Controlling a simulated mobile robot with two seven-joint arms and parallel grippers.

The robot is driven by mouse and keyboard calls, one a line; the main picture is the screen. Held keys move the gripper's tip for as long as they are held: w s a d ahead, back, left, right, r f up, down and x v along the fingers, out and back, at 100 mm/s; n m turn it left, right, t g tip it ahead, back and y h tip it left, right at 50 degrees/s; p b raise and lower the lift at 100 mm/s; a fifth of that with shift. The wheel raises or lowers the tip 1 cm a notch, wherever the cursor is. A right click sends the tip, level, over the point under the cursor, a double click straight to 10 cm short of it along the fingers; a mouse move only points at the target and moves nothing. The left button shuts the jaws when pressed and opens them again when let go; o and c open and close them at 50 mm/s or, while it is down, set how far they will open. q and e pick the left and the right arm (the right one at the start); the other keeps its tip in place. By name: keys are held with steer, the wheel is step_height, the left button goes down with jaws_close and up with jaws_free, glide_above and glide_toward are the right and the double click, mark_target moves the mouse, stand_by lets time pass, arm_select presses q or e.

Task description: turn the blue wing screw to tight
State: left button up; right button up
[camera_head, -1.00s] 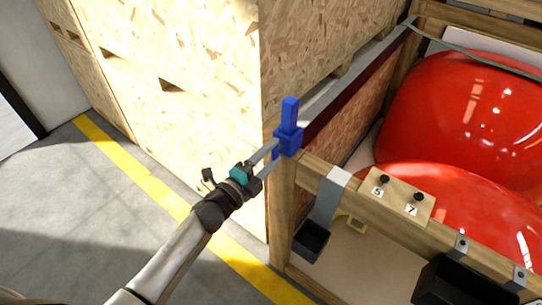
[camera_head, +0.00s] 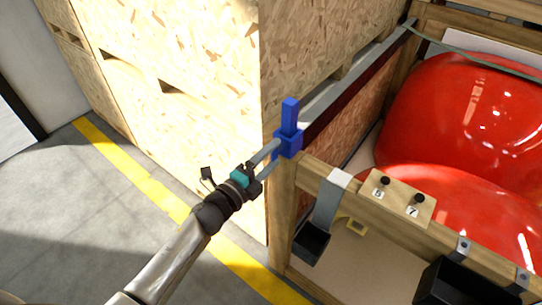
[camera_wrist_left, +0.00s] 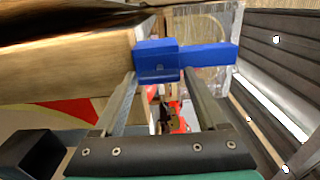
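The blue wing screw (camera_head: 289,142) is on the corner of the wooden frame. In the head view its long arm stands upright above its square body. The left wrist view shows its body (camera_wrist_left: 157,62) ahead of my fingers, with the arm reaching right. My left gripper (camera_head: 272,157) is at the screw's near side, fingers apart. In the left wrist view its fingertips (camera_wrist_left: 159,80) lie close to either side of the screw's body. Whether they press on it is not clear. My right gripper is not in view.
Tall chipboard crates (camera_head: 180,70) stand close behind the screw. Red nosecones (camera_head: 465,110) lie inside the wooden frame (camera_head: 395,222). A small board (camera_head: 397,198) with black knobs marked 5 and 7 and black bins (camera_head: 311,242) are on its rail. The floor at left is clear.

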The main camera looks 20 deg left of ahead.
arm_select(q)
steer(key=shift+o, duration=1)
steer(key=shift+s, duration=0.1)
steer(key=v, duration=1.5)
steer(key=s+a+f+n+g+y, duration=0.1)
steer(key=s+f+n+g+y, duration=0.2)
steer(key=f, duration=0.6)
steer(key=s+a+f+n+g+y, duration=0.1)
steer(key=s+f+n+g, duration=0.1)
steer(key=f+n, duration=0.5)
steer(key=s+f+n+g+y, duration=0.2)
steer(key=s+f, duration=0.1)
steer(key=f, duration=0.8)
steer(key=s+d+f+n+g, duration=0.1)
steer(key=s+f+n+g, duration=0.3)
steer(key=s+f, duration=0.3)
steer(key=s+d+f+n+g, duration=0.2)
steer(key=s+f+g, duration=0.3)
steer(key=s, duration=1)
step_height(320, 180, down, 3)
steer(key=shift+s+d+r+n, duration=0.15)
steer(key=shift+s+n, duration=0.1)
steer(key=shift+n, duration=0.65)
